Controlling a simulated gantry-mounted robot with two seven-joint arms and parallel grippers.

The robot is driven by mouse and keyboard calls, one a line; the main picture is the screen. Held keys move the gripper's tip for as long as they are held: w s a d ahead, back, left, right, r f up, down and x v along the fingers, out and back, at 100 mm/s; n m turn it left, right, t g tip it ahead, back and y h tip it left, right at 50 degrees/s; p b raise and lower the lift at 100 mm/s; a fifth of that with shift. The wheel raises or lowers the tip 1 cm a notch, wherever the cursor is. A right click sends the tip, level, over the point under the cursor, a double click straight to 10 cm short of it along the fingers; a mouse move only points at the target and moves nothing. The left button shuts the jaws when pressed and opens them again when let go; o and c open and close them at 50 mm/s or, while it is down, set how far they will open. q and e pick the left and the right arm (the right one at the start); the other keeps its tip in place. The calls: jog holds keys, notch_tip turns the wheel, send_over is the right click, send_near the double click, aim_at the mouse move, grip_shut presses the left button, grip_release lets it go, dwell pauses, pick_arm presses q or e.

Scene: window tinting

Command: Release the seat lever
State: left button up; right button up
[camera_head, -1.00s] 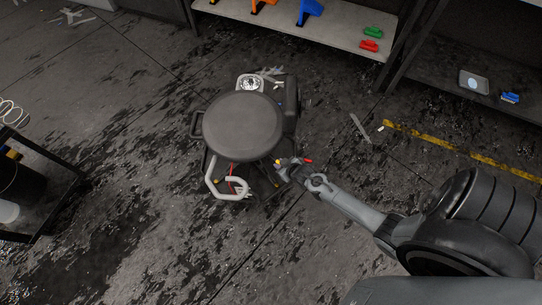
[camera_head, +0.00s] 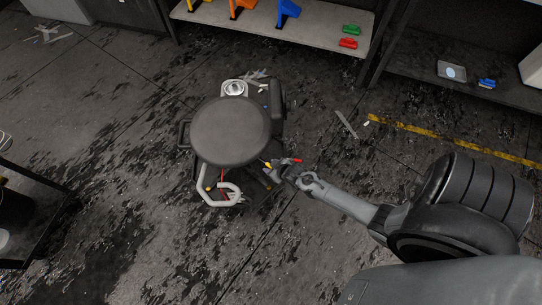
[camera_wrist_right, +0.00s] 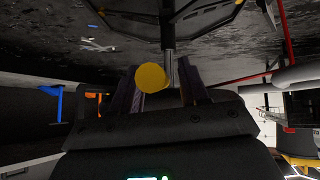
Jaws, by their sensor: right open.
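A rolling stool with a round dark seat (camera_head: 231,132) stands on the floor in the middle of the head view. My right gripper (camera_head: 271,169) is at the lower right edge of the seat, close beside the stool. A small yellow knob (camera_head: 267,164), apparently the end of the seat lever, shows at the gripper. In the right wrist view the round yellow knob (camera_wrist_right: 151,77) appears between the two dark fingers of my open right gripper (camera_wrist_right: 160,88). I cannot tell whether the fingers touch it. My left gripper is not in view.
A shelf (camera_head: 330,30) with orange, blue, green and red items runs along the back. A dark cart (camera_head: 40,190) stands at the left. The stained floor around the stool is mostly clear.

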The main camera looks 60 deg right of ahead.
jog(key=p+v, duration=0.5)
jog(key=v, duration=0.5)
jog(key=shift+r, duration=0.15)
jog(key=shift+s, duration=0.1)
